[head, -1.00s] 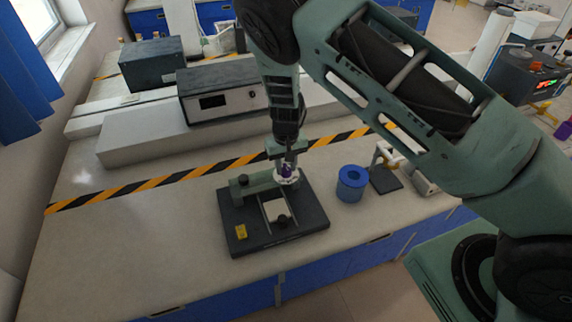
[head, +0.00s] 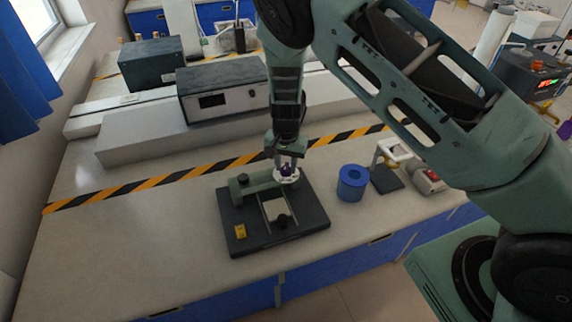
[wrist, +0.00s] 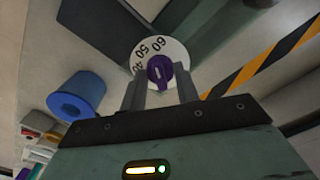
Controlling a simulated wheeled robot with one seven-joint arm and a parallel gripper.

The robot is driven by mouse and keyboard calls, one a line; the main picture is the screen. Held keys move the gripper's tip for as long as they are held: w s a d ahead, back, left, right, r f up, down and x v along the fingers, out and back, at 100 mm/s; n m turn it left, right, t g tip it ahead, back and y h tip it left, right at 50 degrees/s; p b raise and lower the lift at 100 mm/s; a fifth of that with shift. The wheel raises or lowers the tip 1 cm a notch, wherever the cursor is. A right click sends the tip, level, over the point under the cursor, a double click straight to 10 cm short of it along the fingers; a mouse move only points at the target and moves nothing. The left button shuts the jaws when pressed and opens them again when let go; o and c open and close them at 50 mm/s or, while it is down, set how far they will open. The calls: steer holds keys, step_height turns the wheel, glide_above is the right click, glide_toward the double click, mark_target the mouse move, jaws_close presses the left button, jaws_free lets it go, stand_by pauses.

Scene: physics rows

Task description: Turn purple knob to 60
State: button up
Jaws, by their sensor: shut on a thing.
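The purple knob (wrist: 160,72) sits at the middle of a white dial (wrist: 178,50) in the wrist view. The numbers 40, 50 and 60 show on the dial. A pale mark shows on the knob, but I cannot tell exactly which number it points to. My gripper (wrist: 161,88) has one finger on each side of the knob and is shut on it. In the head view the knob (head: 286,170) and dial (head: 288,178) are at the back right of a dark base plate (head: 305,225), under my gripper (head: 286,160).
A blue cylinder (head: 351,183) stands right of the plate. A yellow block (head: 240,231) and a small dark knob (head: 281,222) are on the plate. A grey instrument box (head: 225,90) stands behind, past a striped tape line (head: 160,182). The counter at left is clear.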

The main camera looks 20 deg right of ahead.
mark_target(286, 165)
steer(key=shift+w+r+m, duration=0.1)
steer(key=shift+m, duration=1)
steer(key=o, duration=1)
step_height(286, 165, up, 17)
steer(key=b, duration=0.4)
steer(key=shift+r, duration=0.2)
